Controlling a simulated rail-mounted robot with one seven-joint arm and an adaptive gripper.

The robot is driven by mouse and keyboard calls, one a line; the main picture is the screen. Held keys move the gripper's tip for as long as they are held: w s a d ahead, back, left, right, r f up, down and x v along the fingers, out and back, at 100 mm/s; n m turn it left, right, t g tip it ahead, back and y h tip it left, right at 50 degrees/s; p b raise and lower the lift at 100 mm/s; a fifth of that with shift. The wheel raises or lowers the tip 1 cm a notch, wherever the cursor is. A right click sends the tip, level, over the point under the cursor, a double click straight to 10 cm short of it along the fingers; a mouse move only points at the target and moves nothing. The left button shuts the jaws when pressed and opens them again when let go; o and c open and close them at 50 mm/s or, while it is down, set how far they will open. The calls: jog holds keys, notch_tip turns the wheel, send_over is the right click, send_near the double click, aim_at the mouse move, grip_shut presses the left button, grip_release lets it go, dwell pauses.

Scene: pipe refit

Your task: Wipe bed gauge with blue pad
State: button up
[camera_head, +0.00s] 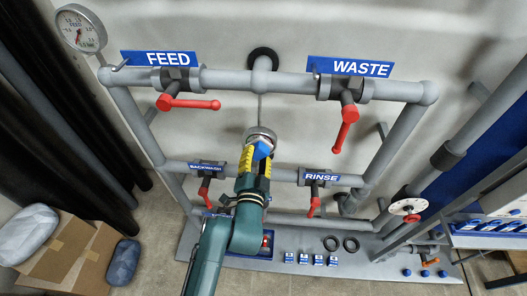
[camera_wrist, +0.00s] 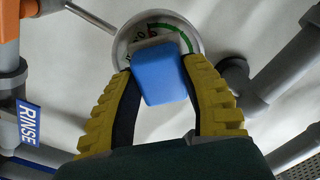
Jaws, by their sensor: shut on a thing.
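My gripper (camera_head: 258,158) is shut on a blue pad (camera_head: 262,149), with a yellow finger on each side of it. In the wrist view the blue pad (camera_wrist: 160,75) sits between the fingertips (camera_wrist: 158,72), and a paler strip shows along its far edge. The bed gauge (camera_head: 260,132) is a round dial in the middle of the pipe frame. In the wrist view the gauge (camera_wrist: 200,38) lies right behind the pad, which hides much of its face. Part of a green arc and dark markings show. I cannot tell whether the pad touches the dial.
Grey pipes (camera_head: 290,82) surround the gauge, with red-handled FEED (camera_head: 190,103), WASTE (camera_head: 345,128), BACKWASH (camera_head: 204,188) and RINSE (camera_head: 314,204) valves. A separate FEED gauge (camera_head: 81,29) is at upper left. Boxes (camera_head: 68,255) stand lower left. Black rings (camera_head: 340,243) lie on the bench.

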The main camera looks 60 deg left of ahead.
jog(key=s+a+p, duration=0.2)
jog(key=s+p, duration=0.1)
jog(key=p, duration=0.3)
jog(key=shift+a+p, duration=0.15)
jog(key=shift+p, duration=0.25)
jog(key=shift+v, duration=2.95)
jog(key=shift+v, duration=1.5)
